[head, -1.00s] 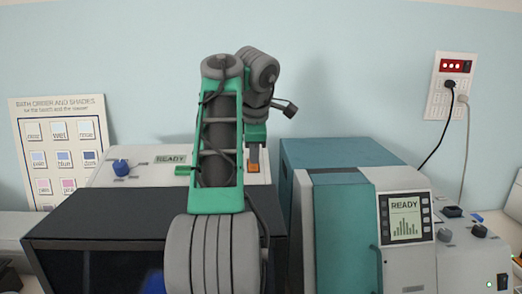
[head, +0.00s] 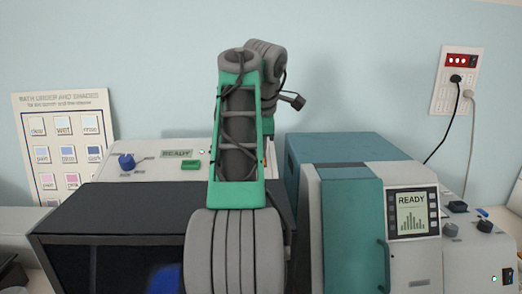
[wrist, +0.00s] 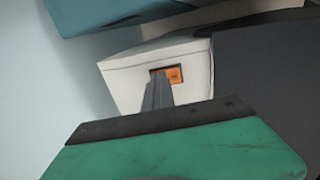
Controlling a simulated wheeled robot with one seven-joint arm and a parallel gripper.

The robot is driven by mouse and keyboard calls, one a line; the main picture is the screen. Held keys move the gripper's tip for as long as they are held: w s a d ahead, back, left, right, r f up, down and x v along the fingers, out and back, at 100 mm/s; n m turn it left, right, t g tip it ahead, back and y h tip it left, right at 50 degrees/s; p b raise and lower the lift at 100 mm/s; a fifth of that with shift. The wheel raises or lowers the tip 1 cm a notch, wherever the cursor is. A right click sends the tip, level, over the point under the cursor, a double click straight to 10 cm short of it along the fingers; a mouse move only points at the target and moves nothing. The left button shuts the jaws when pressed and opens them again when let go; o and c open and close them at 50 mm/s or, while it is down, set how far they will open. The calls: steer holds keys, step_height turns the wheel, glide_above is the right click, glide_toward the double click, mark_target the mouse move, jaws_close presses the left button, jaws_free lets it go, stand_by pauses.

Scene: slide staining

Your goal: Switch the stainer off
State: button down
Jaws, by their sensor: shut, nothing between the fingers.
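The stainer appears to be the machine with a black hood (head: 120,205) and a cream panel (head: 140,172), though no label names it. Its panel has a READY display (head: 177,154), a blue knob (head: 126,161), a green button (head: 191,165) and a small lit green lamp (head: 202,152). An orange switch (wrist: 175,74) in a dark frame shows on a cream box end in the wrist view. My gripper (wrist: 157,74) is shut and empty, its fingertips over the left part of that switch. Contact cannot be told. In the head view my arm hides the gripper and switch.
A teal and grey machine (head: 350,220) with its own READY screen (head: 412,212) stands close on the right. A wall socket (head: 456,80) with cables and a bath order chart (head: 62,145) are on the wall behind. Space around my gripper is tight.

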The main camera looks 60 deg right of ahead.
steer(key=shift+s+a+f, duration=0.3)
steer(key=shift+a+f, duration=0.15)
steer(key=shift+f, duration=0.35)
steer(key=p+v, duration=0.5)
steer(key=v, duration=1)
steer(key=shift+d+p, duration=0.2)
steer(key=shift+p, duration=0.15)
steer(key=shift+r, duration=0.1)
